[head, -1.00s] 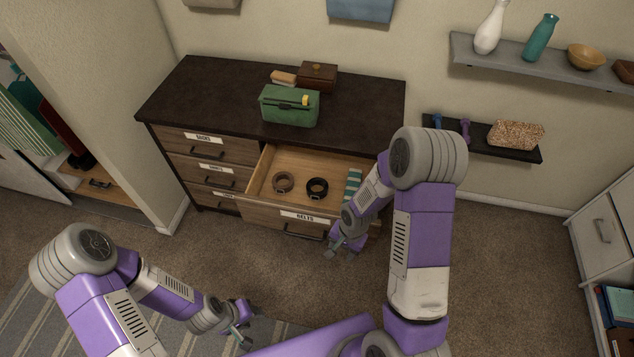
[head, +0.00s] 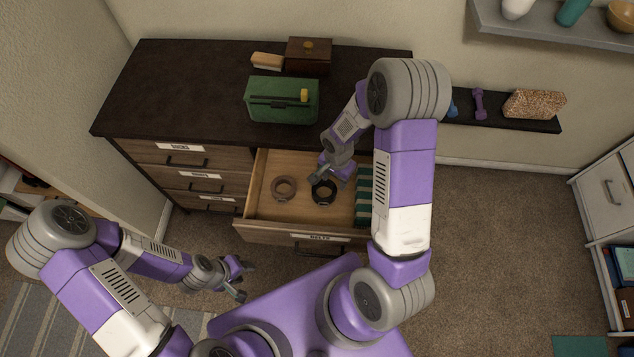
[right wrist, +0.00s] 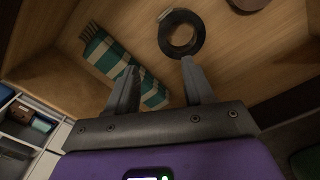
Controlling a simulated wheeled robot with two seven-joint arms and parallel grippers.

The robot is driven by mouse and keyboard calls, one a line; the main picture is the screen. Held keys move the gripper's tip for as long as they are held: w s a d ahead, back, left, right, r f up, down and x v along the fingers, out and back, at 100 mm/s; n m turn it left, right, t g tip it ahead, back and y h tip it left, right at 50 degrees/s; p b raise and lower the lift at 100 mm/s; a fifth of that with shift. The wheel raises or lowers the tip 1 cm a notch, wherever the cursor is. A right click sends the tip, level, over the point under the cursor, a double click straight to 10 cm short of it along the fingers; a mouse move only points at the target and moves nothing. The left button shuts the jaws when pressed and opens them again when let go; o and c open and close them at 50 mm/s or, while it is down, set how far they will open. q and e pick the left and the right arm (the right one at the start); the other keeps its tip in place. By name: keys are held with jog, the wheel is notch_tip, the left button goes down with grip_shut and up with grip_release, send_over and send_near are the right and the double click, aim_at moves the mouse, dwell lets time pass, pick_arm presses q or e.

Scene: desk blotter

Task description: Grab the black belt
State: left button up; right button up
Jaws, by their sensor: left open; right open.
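The black belt (head: 324,192) lies coiled in the open drawer (head: 262,207) labelled belts, between a brown coiled belt (head: 284,188) and a green striped cloth item. In the right wrist view the black belt (right wrist: 181,34) is a dark ring just beyond the fingertips. My right gripper (head: 327,178) is over the drawer at the black belt's far side, open and empty; its fingers (right wrist: 160,72) are spread in the wrist view. I cannot tell its exact height above the belt. My left gripper (head: 246,281) is open and empty, low in front of the dresser.
The green striped item (head: 363,197) lies at the drawer's right side. On the dresser top (head: 190,85) stand a green bag (head: 282,100), a wooden box (head: 308,56) and a brush (head: 267,61). A wall shelf (head: 520,124) holds dumbbells and a patterned pouch.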

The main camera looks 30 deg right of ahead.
jog(key=b, duration=0.4)
send_over(333, 196)
jog(key=f, duration=0.4)
jog(key=shift+w+f, duration=0.3)
jog(key=shift+w, duration=0.1)
jog(key=f+b, duration=0.1)
jog(key=f, duration=0.1)
jog(key=f+b, duration=0.1)
jog(key=f, duration=0.4)
jog(key=shift+s+f+b, duration=0.25)
jog(key=shift+s+b, duration=0.15)
jog(key=shift+r, duration=0.1)
grip_shut()
